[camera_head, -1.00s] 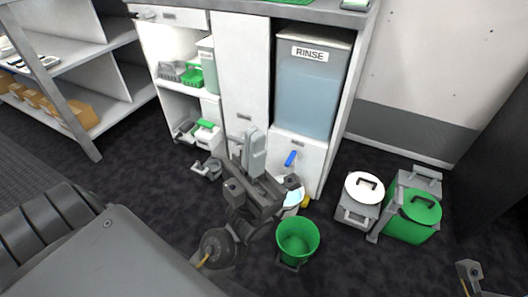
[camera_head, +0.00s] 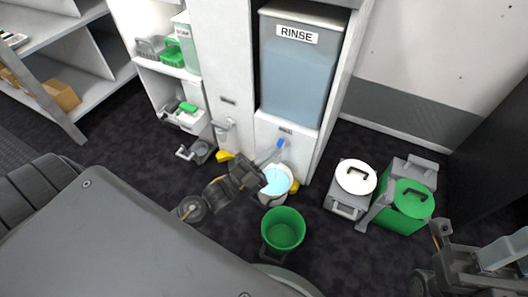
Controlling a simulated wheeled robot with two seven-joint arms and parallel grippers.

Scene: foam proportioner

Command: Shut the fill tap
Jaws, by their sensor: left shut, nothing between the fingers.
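The fill tap's blue lever (camera_head: 281,143) sticks out of the white panel below the grey-blue RINSE tank (camera_head: 297,68). My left gripper (camera_head: 268,156) is shut and empty, its tips pointing up and right close beside the lever; I cannot tell if they touch. It hides the tap's body and outlet. A white bucket (camera_head: 272,197) with pale blue liquid stands on the floor below the tap, partly behind my gripper. My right gripper (camera_head: 505,252) is at the lower right edge, partly cut off, away from the tap; its jaws do not show clearly.
A green bucket (camera_head: 283,229) stands in front of the white one. A white-lidded container (camera_head: 355,178) and a green-lidded one (camera_head: 412,198) stand to the right. Yellow objects (camera_head: 224,156) lie near the cabinet foot.

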